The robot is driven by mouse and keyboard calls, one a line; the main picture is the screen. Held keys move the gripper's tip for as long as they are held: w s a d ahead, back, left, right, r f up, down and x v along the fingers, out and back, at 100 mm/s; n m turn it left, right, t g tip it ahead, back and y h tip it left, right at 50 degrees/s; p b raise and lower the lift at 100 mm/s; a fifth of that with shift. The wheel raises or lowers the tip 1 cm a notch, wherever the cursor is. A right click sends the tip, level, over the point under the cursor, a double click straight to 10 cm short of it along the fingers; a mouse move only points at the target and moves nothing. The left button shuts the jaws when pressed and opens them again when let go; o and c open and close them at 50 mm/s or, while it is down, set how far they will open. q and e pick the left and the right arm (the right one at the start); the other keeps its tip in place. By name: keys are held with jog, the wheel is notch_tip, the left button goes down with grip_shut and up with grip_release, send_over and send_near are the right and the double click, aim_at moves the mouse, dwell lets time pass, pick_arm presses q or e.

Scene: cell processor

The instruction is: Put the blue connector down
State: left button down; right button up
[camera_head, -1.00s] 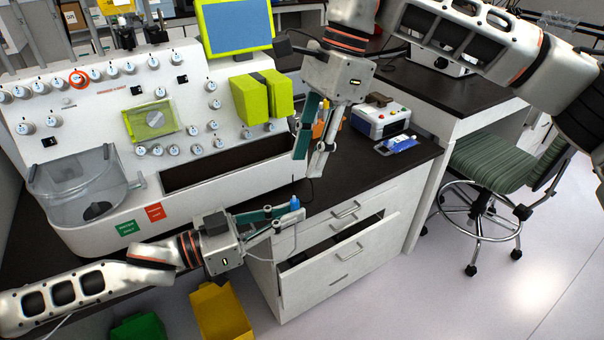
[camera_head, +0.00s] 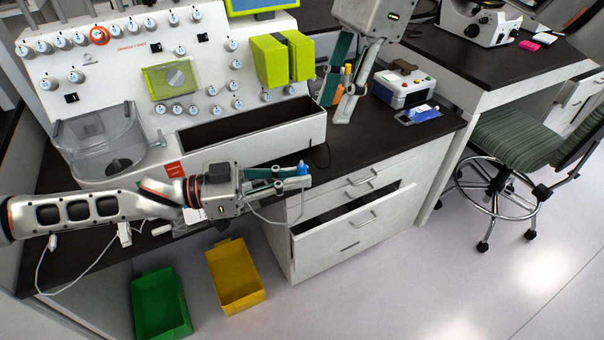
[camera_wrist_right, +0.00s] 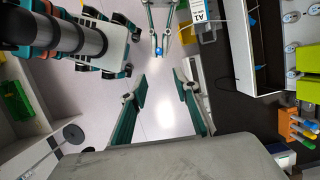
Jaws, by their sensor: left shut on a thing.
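The blue connector (camera_head: 303,168) is held in the fingertips of my left gripper (camera_head: 290,180), above the front edge of the dark bench top. It also shows in the right wrist view (camera_wrist_right: 161,50), between the left gripper's fingertips at the top. The left gripper is shut on it. My right gripper (camera_head: 338,95) is farther back over the bench, pointing down. In the right wrist view its two fingers (camera_wrist_right: 162,92) are spread apart with nothing between them.
The white cell processor (camera_head: 100,100) with several knobs stands behind the left gripper. A blue-and-white box (camera_head: 404,90) sits on the bench (camera_head: 425,122) at right. A drawer (camera_head: 350,222) stands open below. Green (camera_head: 161,300) and yellow bins (camera_head: 236,275) are on the floor.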

aim_at(302, 171)
pick_arm(q)
jog(key=shift+s+a+m+g+h, duration=0.15)
jog(key=shift+a+m+g, duration=0.35)
jog(key=shift+g, duration=0.35)
jog(key=shift+s+a+m+g+h, duration=0.15)
jog(key=shift+a+m+g, duration=0.25)
jog(key=shift+m+g, duration=0.35)
pick_arm(e)
jog(key=shift+s, duration=0.1)
jog(key=s+a+f+m, duration=0.1)
jog(key=a+f+m, duration=0.1)
jog(key=f, duration=0.3)
jog(key=s+a+f+m+t, duration=0.1)
jog(key=s+a+f+m, duration=0.1)
jog(key=a+f, duration=0.2)
jog(key=shift+x, duration=1.2)
jog(key=shift+d, duration=0.1)
jog(key=c, duration=0.8)
jog(key=o, duration=0.8)
